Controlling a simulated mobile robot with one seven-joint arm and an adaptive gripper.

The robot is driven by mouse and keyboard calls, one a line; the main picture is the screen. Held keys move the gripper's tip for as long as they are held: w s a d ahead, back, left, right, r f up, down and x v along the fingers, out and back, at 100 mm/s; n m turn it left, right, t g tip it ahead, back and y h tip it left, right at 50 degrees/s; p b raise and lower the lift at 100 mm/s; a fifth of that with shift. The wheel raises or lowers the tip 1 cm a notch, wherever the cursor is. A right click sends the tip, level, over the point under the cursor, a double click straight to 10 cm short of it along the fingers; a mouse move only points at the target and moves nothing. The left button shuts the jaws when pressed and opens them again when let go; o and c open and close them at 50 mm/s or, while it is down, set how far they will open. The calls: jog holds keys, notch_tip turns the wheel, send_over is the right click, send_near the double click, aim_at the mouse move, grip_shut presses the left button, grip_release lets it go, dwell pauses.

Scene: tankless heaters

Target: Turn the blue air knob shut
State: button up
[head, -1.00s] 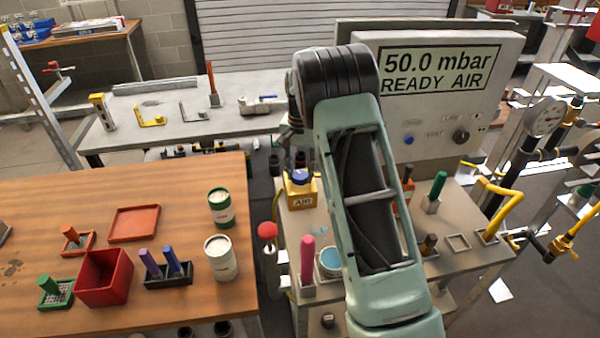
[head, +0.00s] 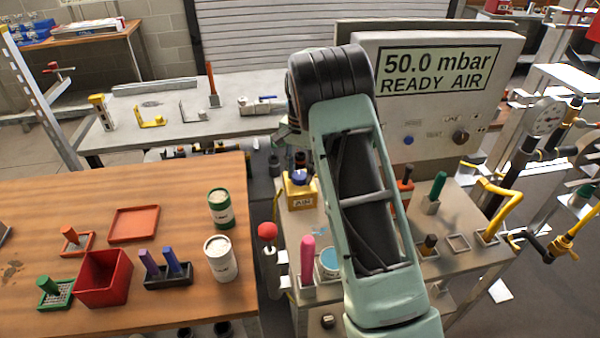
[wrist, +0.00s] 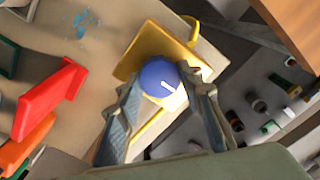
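The blue air knob (head: 299,177) sits on top of a yellow block (head: 301,197) labelled AIR, at the near left of the grey bench. A gap seems to show beside the knob; contact cannot be made out. In the head view my arm hides most of the gripper.
A panel (head: 440,83) behind reads "50.0 mbar READY AIR". A wooden table (head: 180,205) with bins and cans is at left.

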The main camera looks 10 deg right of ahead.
aim_at(300, 174)
jog(key=o, duration=0.4)
notch_tip(300, 174, up, 12)
jog(key=shift+r, duration=0.1)
dwell(0.4)
